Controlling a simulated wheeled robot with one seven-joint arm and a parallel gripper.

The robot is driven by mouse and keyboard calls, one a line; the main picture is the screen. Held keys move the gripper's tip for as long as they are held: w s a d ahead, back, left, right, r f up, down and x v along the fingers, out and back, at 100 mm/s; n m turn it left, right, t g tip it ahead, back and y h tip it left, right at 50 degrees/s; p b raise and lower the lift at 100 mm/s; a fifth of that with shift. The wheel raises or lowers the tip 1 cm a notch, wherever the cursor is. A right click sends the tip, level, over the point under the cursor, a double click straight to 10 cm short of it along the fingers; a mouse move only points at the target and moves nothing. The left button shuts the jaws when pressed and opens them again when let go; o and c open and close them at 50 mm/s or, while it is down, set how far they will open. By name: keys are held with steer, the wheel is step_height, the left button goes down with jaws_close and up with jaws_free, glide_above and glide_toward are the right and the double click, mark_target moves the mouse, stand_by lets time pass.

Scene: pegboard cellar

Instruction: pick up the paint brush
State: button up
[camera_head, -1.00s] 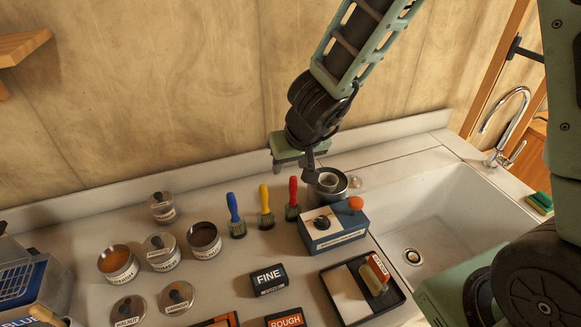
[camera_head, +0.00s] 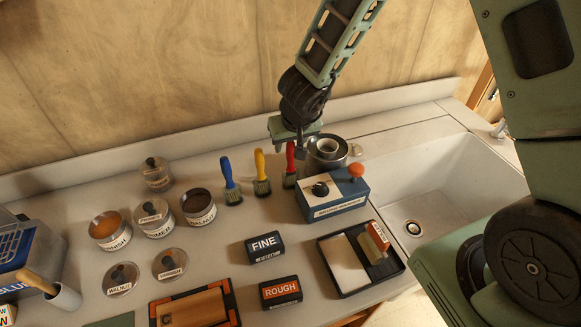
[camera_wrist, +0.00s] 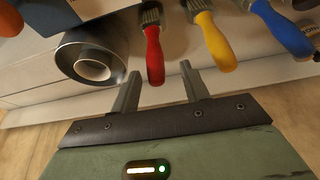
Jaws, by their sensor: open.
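Three brushes with dark bristles stand handle-up in a row on the counter: blue (camera_head: 229,174), yellow (camera_head: 260,166) and red (camera_head: 290,158). The wrist view shows the same red (camera_wrist: 154,58), yellow (camera_wrist: 216,42) and blue (camera_wrist: 283,28) handles. My gripper (camera_head: 299,153) is by the red brush, near the back wall, and hides part of it. In the wrist view my gripper (camera_wrist: 160,82) is open, and the red handle's end appears between its two fingers. Nothing is held. Whether the fingers touch the handle is not clear.
A metal can (camera_head: 327,150) stands just right of my gripper. A blue box with an orange knob (camera_head: 355,170) is in front of it. Open tins, lids, FINE (camera_head: 265,246) and ROUGH (camera_head: 281,291) blocks and a tray (camera_head: 348,289) cover the counter. A sink (camera_head: 450,190) lies right.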

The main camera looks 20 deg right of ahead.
mark_target(290, 150)
steer(key=x, duration=0.5)
steer(key=shift+d, duration=0.3)
jaws_close()
